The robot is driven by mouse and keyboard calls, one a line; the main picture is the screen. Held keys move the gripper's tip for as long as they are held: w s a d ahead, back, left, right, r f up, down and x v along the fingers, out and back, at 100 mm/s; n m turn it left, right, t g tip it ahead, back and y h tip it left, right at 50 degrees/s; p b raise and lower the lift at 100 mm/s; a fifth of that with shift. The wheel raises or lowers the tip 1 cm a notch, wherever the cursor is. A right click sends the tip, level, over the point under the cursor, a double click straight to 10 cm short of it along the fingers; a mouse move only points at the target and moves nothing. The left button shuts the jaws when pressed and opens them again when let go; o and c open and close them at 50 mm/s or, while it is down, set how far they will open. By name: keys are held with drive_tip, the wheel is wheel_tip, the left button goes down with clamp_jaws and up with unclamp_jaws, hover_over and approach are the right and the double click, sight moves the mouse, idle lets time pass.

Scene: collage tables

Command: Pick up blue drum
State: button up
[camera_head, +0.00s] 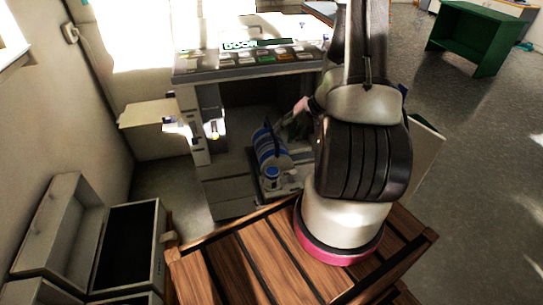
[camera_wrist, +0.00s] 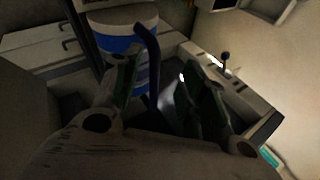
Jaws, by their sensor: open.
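The blue drum (camera_head: 268,147), with blue and pale bands, stands low on the grey furniture below the bright counter. In the wrist view a blue and white drum (camera_wrist: 118,40) is close, behind and beside the left finger. A dark blue curved bar (camera_wrist: 150,60) rises in front of its right side; I cannot tell if it is its handle. My gripper (camera_wrist: 165,82) is open, its dark fingers apart, with nothing clearly held between them. In the head view my arm hides part of the area to the right of the drum.
A small blue-topped container (camera_head: 272,174) stands just in front of the drum. A counter (camera_head: 250,68) with several coloured items is above and behind. Slatted wood (camera_head: 240,262) lies in front, open grey boxes (camera_head: 128,245) at the left. Open floor (camera_head: 480,160) is at the right.

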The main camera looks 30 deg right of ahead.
sight(276, 138)
drive_tip(key=w+f, duration=0.1)
drive_tip(key=f, duration=0.1)
drive_tip(key=w+a+f+n, duration=0.1)
drive_tip(key=w+f, duration=0.1)
drive_tip(key=w+a+f+n, duration=0.1)
drive_tip(key=f, duration=0.1)
drive_tip(key=shift+w+f, duration=0.2)
drive_tip(key=shift+w, duration=0.2)
clamp_jaws()
idle(0.4)
